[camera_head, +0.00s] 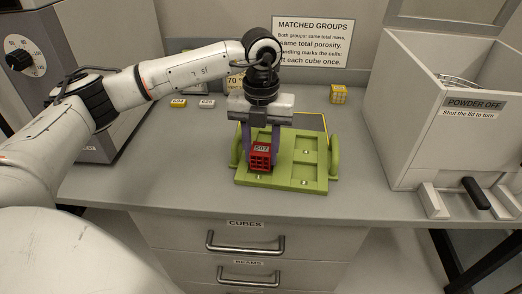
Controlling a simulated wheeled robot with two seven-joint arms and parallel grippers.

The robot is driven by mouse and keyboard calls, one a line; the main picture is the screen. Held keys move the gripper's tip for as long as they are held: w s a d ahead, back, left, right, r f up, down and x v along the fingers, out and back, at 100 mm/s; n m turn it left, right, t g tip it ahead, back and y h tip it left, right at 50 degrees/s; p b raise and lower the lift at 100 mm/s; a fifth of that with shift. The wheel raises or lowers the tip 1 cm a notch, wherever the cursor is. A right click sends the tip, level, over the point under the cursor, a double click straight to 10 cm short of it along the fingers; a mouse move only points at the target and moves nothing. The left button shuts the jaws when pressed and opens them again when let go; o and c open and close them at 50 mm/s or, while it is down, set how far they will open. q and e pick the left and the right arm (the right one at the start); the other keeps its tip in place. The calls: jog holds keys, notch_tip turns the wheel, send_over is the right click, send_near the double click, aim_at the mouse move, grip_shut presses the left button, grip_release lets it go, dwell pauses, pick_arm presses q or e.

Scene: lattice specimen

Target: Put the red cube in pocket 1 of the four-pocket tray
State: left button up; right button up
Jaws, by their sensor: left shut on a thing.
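The red lattice cube (260,158) has a white label on its top. It is at the front-left pocket of the green four-pocket tray (310,186), and I cannot tell whether it rests on the pocket floor. My left gripper (260,144) points down from above and is shut on the red cube. The tray has raised green handles at its left and right sides. Its right-hand pockets look empty. The back-left pocket is mostly hidden behind my gripper. My right gripper is not in view.
A yellow lattice cube (338,94) stands at the back. Small yellow (178,103) and white (207,103) labelled pieces lie at the back left. An open grey box (420,120) stands on the right, and a grey machine with a dial on the left. Counter space right of the tray is clear.

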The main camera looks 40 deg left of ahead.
pick_arm(q)
jog(key=shift+s+f+b, duration=0.1)
jog(key=shift+f+b, duration=0.55)
jog(key=shift+f, duration=0.35)
dwell(0.8)
jog(key=o, duration=1.1)
jog(key=shift+f, duration=0.1)
jog(key=shift+o, duration=0.5)
jog(key=shift+s, duration=0.1)
jog(key=shift+o, duration=1.3)
jog(key=shift+a, duration=0.1)
